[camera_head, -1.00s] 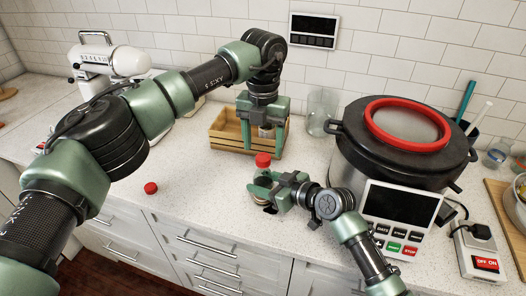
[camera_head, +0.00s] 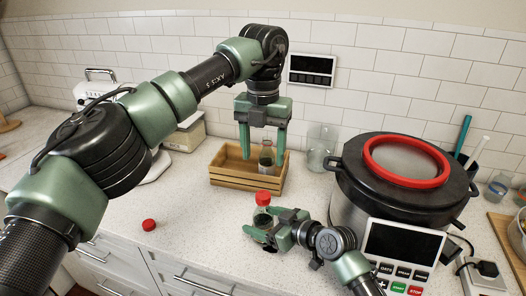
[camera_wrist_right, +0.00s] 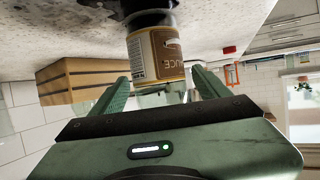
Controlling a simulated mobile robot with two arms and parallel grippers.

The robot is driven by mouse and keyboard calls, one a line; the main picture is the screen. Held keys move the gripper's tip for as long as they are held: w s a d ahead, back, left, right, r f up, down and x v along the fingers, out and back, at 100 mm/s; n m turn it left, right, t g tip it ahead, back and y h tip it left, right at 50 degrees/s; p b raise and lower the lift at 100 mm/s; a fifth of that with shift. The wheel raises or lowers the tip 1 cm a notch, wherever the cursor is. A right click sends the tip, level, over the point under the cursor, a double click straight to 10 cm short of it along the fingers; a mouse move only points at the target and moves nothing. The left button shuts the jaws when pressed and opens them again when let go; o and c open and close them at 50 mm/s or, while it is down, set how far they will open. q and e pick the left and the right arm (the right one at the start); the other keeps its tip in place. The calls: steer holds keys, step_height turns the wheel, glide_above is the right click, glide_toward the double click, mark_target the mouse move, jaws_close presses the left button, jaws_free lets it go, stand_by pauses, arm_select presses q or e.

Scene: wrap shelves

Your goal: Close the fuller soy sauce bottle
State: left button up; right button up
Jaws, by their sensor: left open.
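A soy sauce bottle with a red cap on top (camera_head: 263,197) stands upright on the counter. My right gripper (camera_head: 266,232) is around its lower part, with one finger on each side. In the right wrist view the bottle's tan label (camera_wrist_right: 158,56) shows upside down between the fingertips of this gripper (camera_wrist_right: 163,80); the cap is hidden there. A second bottle (camera_head: 266,158) stands in the wooden crate (camera_head: 245,181); no red cap shows on it. My left gripper (camera_head: 262,145) is open above it, fingers pointing down. A loose red cap (camera_head: 149,225) lies on the counter. Sauce levels are hard to read.
A large pot with a red-rimmed lid (camera_head: 400,180) and a control panel stand close on the right. A glass jar (camera_head: 321,147) stands behind. A white appliance is partly hidden behind my left arm. The counter around the loose cap is clear.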

mark_target(271, 223)
steer(key=b+v, duration=0.1)
steer(key=v, duration=0.6)
steer(key=shift+d+f+b, duration=0.1)
steer(key=shift+d+b, duration=0.05)
steer(key=shift+b, duration=0.15)
steer(key=shift+s+d, duration=0.2)
steer(key=shift+s, duration=0.05)
